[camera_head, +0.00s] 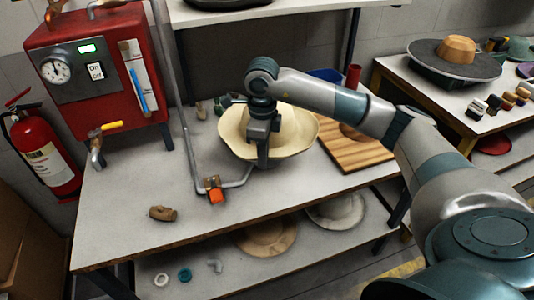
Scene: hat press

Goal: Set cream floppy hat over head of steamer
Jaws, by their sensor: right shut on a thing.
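The cream floppy hat (292,135) is at the middle of the workbench, at the end of the steamer's pipe. My right gripper (263,163) reaches over it from the right, points down and is shut on its near brim. The steamer's metal pipe (190,135) runs down past the bench to an orange valve (216,195), then bends right toward the hat's underside. The steamer head is not visible; the hat covers that spot. I cannot tell whether the hat rests on it. My left gripper is not in view.
A red boiler (75,30) with a gauge stands at the left. A wooden board (345,155) lies right of the hat, a small brown piece (162,213) at the front left. The front of the workbench (125,235) is mostly clear. Other hats lie on the lower shelf.

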